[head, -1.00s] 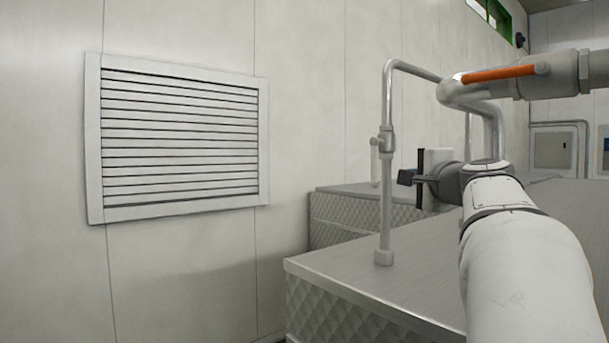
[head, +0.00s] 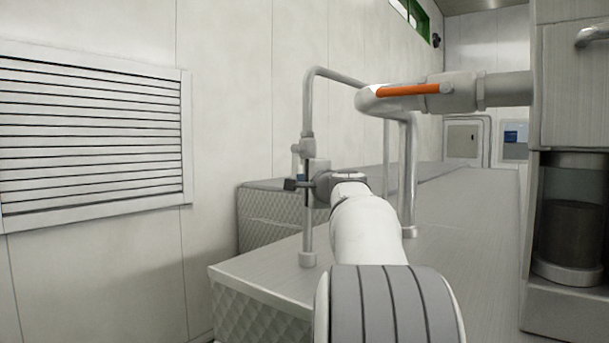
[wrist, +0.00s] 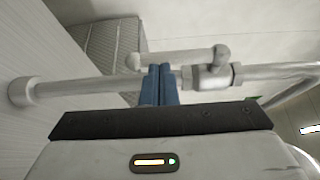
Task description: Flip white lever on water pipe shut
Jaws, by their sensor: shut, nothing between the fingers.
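The white lever (wrist: 180,59) shows in the wrist view, running alongside the thin grey water pipe (wrist: 90,85) from its valve (wrist: 210,77). In the head view, the lever (head: 296,149) is beside the upright pipe (head: 308,225), just left of the valve (head: 307,145). Its lower part is hidden behind my wrist. My gripper (wrist: 159,68) is shut and empty. Its blue fingertips cross in front of the pipe and reach the lever's edge near its free end; I cannot tell if they touch it. My gripper (head: 297,183) also shows in the head view.
A thicker pipe with an orange lever (head: 408,90) stands to the right. The pipes rise from a metal-topped unit (head: 460,240). A louvred vent (head: 90,140) is on the left wall. A cabinet with a dark glass vessel (head: 570,225) stands at right.

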